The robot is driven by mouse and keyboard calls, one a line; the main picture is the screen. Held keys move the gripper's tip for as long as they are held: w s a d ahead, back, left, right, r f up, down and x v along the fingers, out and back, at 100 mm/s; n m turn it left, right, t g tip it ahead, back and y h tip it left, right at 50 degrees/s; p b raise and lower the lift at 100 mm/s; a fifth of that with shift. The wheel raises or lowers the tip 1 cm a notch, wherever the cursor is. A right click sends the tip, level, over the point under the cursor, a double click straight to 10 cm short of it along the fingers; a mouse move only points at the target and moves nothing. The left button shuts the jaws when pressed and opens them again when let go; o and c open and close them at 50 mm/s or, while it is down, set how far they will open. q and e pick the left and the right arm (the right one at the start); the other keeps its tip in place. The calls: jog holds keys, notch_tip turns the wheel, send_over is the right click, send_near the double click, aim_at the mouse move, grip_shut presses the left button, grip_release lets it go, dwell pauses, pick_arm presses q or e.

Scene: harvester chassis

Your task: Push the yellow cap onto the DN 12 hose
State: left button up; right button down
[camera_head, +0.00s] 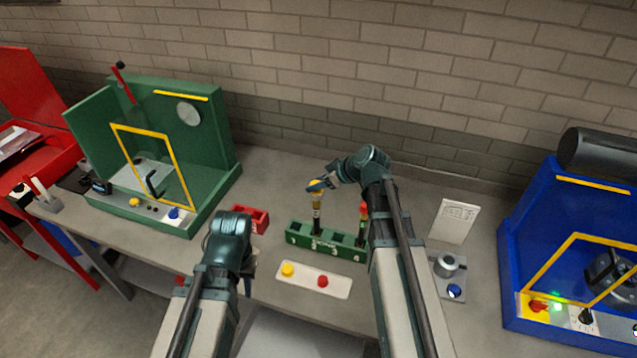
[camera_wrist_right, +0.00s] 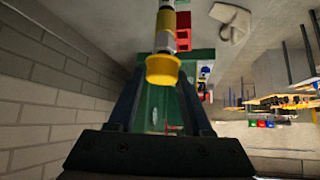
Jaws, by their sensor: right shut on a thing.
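A hose (camera_head: 316,212) with a yellow band and a metal fitting stands upright in the green rack (camera_head: 300,241). My right gripper (camera_head: 318,186) is at its top end, shut on a yellow cap (camera_head: 317,187). In the right wrist view the yellow cap (camera_wrist_right: 162,69) lies between the fingertips, in line with the hose end (camera_wrist_right: 165,22). I cannot tell how far the cap sits on the fitting. The DN markings are too small to read. My left gripper (camera_head: 247,284) hangs low, left of the white tray; its fingers are mostly hidden behind the arm.
A second hose with a red top (camera_head: 362,209) stands in the rack's right part, close to my right arm. The white tray (camera_head: 304,278) in front bears a yellow and a red round piece. A red bin (camera_head: 257,219) stands left of the rack. Green and blue machines flank the table.

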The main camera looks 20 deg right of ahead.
jog(key=shift+f, duration=0.15)
dwell(0.5)
jog(key=shift+f+b, duration=1.4)
jog(key=shift+b, duration=0.05)
jog(key=shift+r, duration=0.1)
jog(key=shift+c, duration=1.2)
grip_release()
